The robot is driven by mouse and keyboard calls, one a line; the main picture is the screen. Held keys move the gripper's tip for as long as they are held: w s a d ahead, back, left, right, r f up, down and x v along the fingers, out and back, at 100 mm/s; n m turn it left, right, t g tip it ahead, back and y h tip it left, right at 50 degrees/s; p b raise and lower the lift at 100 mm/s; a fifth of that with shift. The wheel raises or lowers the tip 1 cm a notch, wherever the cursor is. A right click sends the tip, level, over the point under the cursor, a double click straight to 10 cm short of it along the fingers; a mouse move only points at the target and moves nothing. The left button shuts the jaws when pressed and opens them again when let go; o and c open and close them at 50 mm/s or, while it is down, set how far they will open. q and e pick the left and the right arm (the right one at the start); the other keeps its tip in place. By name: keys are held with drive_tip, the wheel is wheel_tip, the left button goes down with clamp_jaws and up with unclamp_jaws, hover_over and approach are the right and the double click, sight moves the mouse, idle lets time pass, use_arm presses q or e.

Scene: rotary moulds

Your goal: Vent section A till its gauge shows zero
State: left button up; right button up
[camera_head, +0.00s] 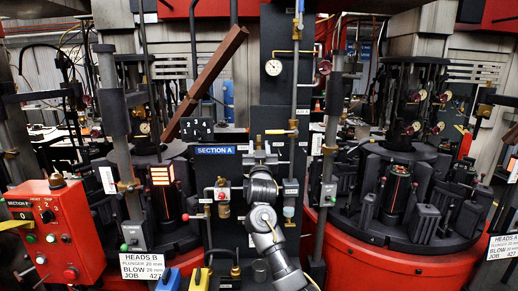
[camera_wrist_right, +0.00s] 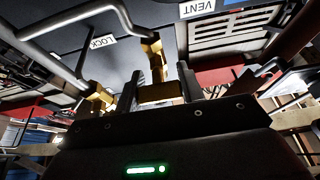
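The blue SECTION A sign (camera_head: 214,150) is on the dark central column (camera_head: 270,110). Its round white gauge (camera_head: 273,68) sits higher on that column; the needle is too small to read. A brass valve with a pale lever (camera_head: 280,132) is below the gauge. My right gripper (camera_head: 258,146) is in front of the column, just below and left of this lever. In the right wrist view its two dark fingers (camera_wrist_right: 158,82) stand apart, with a brass fitting (camera_wrist_right: 153,55) showing between them; I cannot tell whether they touch it. A VENT label (camera_wrist_right: 197,8) and a LOCK label (camera_wrist_right: 102,42) show above. My left gripper is out of view.
A red control box (camera_head: 55,230) stands at left. Red rotary moulds with dark heads (camera_head: 410,215) flank the column. A brown beam (camera_head: 205,80) slants at upper left. Vertical rods and pipes (camera_head: 331,130) crowd both sides of my right arm.

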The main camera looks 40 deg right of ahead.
drive_tip(key=c, duration=0.3)
drive_tip(key=shift+n, duration=0.3)
drive_tip(key=shift+w+a+f+n+g+y+p, duration=0.15)
drive_tip(key=shift+n+y+p, duration=1.45)
drive_tip(key=shift+n, duration=2.15)
drive_tip(key=shift+w+a+f+n+g+y+p, duration=0.15)
drive_tip(key=shift+n+y+p, duration=1.45)
drive_tip(key=shift+n, duration=2.1)
drive_tip(key=shift+a+f+n+y+p, duration=0.15)
drive_tip(key=shift+n+y+p, duration=1.45)
drive_tip(key=shift+n, duration=2.15)
drive_tip(key=shift+f+h+p, duration=0.1)
drive_tip(key=shift+h+p, duration=0.25)
drive_tip(key=shift+h, duration=0.05)
